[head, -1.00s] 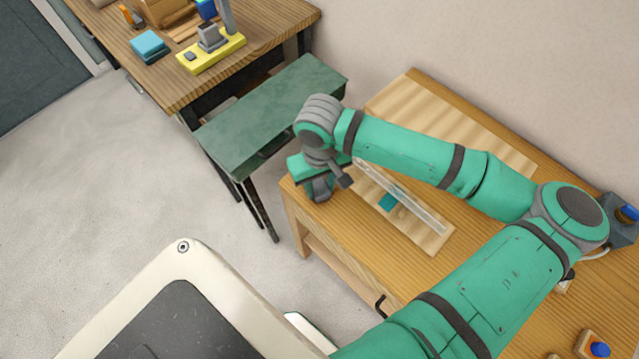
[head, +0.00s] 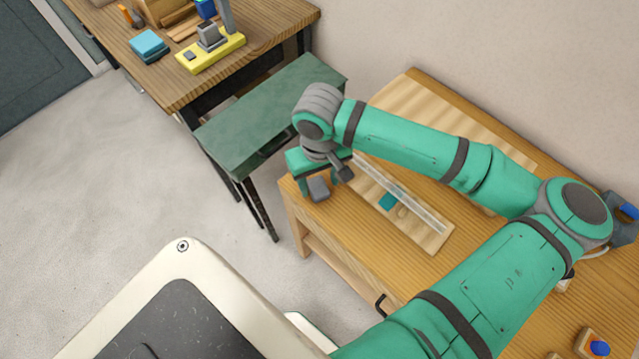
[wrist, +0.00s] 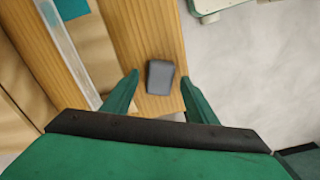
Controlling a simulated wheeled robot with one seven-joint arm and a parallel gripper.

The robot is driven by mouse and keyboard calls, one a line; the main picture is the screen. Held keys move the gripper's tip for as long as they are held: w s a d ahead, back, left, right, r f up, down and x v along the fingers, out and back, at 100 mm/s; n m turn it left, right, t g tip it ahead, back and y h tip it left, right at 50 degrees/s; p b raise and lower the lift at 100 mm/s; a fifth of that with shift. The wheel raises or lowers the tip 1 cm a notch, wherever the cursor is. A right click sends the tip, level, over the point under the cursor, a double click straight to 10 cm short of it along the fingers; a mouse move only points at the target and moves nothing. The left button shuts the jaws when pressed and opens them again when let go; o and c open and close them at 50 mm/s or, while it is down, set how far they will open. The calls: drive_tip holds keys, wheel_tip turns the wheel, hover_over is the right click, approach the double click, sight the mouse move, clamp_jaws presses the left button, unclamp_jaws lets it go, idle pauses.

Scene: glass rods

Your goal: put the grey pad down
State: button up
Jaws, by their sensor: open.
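The grey pad (wrist: 160,77) lies on the wooden table (wrist: 146,30) close to its end edge. It also shows in the head view (head: 318,189) below my gripper (head: 314,175). In the wrist view my gripper's two green fingers stand open on either side of the pad, with a gap on each side. The jaws hold nothing. The pad's far side is partly hidden by the gripper in the head view.
A light wooden board (head: 432,240) with a glass rod (head: 408,194) and a teal patch (head: 388,201) lies beside the pad. A green bench (head: 235,135) stands left of the table, and another table (head: 165,75) holds a yellow block (head: 212,55).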

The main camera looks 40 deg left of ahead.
sight(319, 189)
wheel_tip(319, 189, up, 10)
idle(0.4)
drive_tip(key=shift+a+f, duration=0.1)
idle(0.4)
